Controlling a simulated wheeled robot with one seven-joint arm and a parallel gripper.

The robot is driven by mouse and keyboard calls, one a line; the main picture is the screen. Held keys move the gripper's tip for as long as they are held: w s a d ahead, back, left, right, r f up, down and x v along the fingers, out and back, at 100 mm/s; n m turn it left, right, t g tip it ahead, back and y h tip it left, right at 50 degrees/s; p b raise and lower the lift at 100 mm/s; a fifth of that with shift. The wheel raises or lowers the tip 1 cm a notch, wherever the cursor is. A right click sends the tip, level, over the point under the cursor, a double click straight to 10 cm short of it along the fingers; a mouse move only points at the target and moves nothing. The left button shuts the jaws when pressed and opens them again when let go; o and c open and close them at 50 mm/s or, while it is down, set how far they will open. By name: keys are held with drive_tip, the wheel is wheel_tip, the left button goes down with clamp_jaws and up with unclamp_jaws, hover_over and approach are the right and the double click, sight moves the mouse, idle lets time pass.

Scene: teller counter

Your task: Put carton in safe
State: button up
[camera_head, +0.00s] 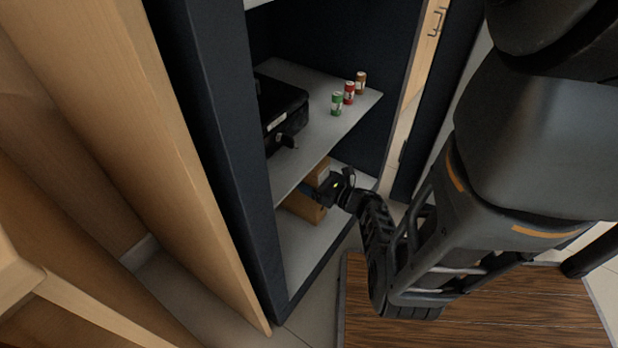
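A brown carton (306,208) is inside the dark-walled safe (226,110), in the lower compartment under the grey shelf. My gripper (322,192) reaches into that compartment and is at the carton, overlapping its right side in the picture. The fingertips are small and dark against the carton, so whether they are closed on it cannot be told. Whether the carton rests on the light compartment floor (297,256) is also unclear. The shelf hides the carton's upper left part.
On the grey shelf (335,132) above stand a green can (336,104), a red can (349,93) and a brown can (361,83), right of a black case (282,108). The shelf's front edge is close above my gripper. A wooden panel (150,150) stands left.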

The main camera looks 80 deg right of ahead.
drive_tip(key=o, duration=1.8)
drive_tip(key=shift+r, duration=0.15)
drive_tip(key=p+v, duration=0.2)
drive_tip(key=v, duration=1)
drive_tip(key=shift+r, duration=0.1)
